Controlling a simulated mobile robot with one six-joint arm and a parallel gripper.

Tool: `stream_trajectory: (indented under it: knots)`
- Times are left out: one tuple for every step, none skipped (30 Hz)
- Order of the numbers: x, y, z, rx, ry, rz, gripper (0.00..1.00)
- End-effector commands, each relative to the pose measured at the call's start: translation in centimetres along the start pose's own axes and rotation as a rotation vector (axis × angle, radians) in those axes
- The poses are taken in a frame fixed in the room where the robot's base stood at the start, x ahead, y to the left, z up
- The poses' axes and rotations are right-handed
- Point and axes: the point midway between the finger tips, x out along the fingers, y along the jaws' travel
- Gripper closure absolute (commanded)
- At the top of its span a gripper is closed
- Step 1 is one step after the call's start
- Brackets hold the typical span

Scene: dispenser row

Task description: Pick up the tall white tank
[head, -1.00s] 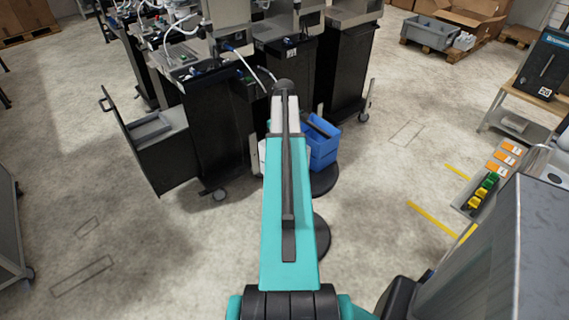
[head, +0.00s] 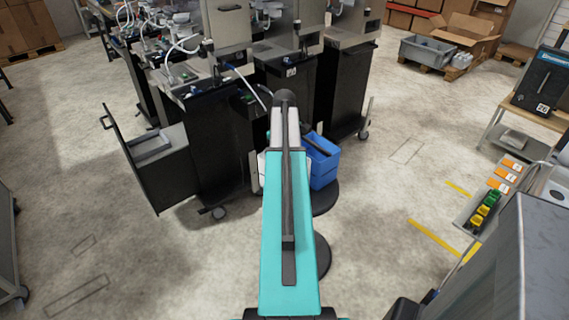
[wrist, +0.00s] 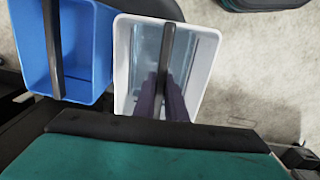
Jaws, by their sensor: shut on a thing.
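The white tank (wrist: 207,62) is an open box with a pale rim and a dark bar handle across its top, right of centre in the wrist view. My gripper (wrist: 164,92) has its dark fingers shut on that handle. In the head view my arm hides the gripper and most of the tank; a white sliver (head: 261,162) shows left of the arm. I cannot tell whether the tank is clear of its support.
A blue tank (wrist: 88,50) with a similar handle stands close on the left in the wrist view, and right of my arm in the head view (head: 322,172). Black dispenser cabinets (head: 195,135) stand behind. An open drawer (head: 160,165) juts out left. Floor is clear front left.

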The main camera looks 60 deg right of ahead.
Motion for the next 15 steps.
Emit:
stream_trajectory:
  knots:
    - [-0.6, 0.1, -0.1, 0.0, 0.003, 0.003, 1.0]
    - [-0.8, 0.0, 0.0, 0.0, 0.002, 0.002, 1.0]
    - [-0.7, -0.5, 0.3, 0.0, 0.001, 0.002, 1.0]
    - [-0.7, -0.7, 0.4, 0.0, 0.001, 0.001, 1.0]
    - [-0.7, -0.9, 0.6, 0.0, 0.001, 0.001, 1.0]
    - [-0.7, -1.2, 0.7, 0.0, 0.001, 0.001, 1.0]
    - [-0.8, -1.4, 0.9, 0.0, 0.001, 0.001, 1.0]
    - [-0.8, -1.6, 1.0, 0.0, 0.001, 0.001, 1.0]
    - [-0.8, -1.9, 1.2, 0.0, 0.001, 0.001, 1.0]
    - [-0.8, -2.2, 1.4, 0.0, 0.001, 0.001, 1.0]
    - [-0.8, -2.4, 1.5, 0.0, 0.001, 0.001, 1.0]
    - [-0.8, -2.8, 1.7, 0.0, 0.001, 0.001, 1.0]
    - [-0.9, -3.1, 1.9, -0.001, 0.001, 0.001, 1.0]
    - [-0.9, -3.4, 2.0, -0.001, 0.001, 0.001, 1.0]
    - [-0.9, -3.7, 2.3, -0.001, 0.002, 0.002, 1.0]
